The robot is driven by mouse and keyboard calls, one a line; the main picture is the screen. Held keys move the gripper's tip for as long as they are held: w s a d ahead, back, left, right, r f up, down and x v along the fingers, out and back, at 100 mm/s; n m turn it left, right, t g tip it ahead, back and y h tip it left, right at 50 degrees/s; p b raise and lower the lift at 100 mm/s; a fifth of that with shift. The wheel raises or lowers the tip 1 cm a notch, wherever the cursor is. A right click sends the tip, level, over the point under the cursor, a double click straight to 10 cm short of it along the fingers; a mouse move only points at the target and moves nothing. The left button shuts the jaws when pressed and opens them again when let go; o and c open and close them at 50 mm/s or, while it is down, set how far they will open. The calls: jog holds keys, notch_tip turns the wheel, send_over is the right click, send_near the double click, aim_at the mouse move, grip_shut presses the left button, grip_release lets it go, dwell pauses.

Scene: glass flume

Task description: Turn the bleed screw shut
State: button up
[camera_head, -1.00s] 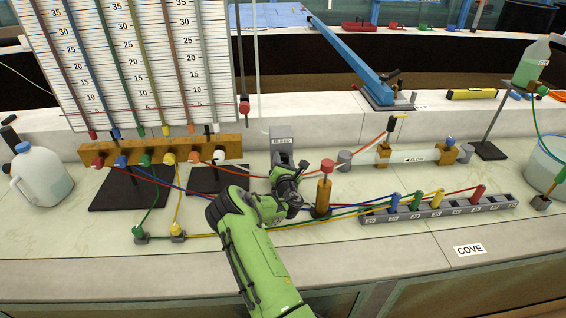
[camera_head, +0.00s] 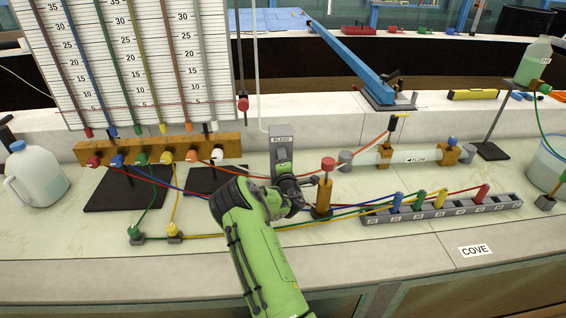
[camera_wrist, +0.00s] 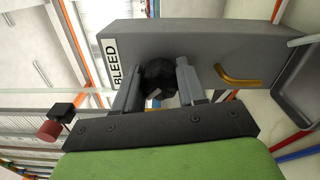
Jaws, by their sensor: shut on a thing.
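The bleed screw is a dark knob (camera_wrist: 158,78) on the front of a grey block (camera_wrist: 215,45) labelled BLEED, seen in the wrist view. In the head view the grey block (camera_head: 281,150) stands upright on the bench, and my gripper hides the knob there. My gripper (camera_wrist: 158,88) is shut on the knob, one grey finger on each side of it. In the head view my gripper (camera_head: 287,182) reaches the lower front of the block. A small brass spout (camera_wrist: 238,77) sticks out of the block beside the knob.
A brass post with a red cap (camera_head: 326,185) stands just right of my gripper. A brass manifold with coloured taps (camera_head: 200,147) is to the left. A rack with coloured plugs (camera_head: 445,208) and several tubes lie to the right. The bench front is clear.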

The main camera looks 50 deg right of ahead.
jog(key=m+b, duration=0.2)
jog(key=m, duration=0.2)
jog(key=shift+f+m, duration=0.15)
jog(key=shift+m, duration=0.15)
jog(key=shift+m+b, duration=1.15)
jog(key=shift+m, duration=0.85)
jog(key=o, duration=1)
jog(key=shift+o, duration=0.2)
jog(key=b+v, duration=0.2)
jog(key=v, duration=1.3)
jog(key=shift+s+a, duration=0.25)
jog(key=shift+s, duration=0.05)
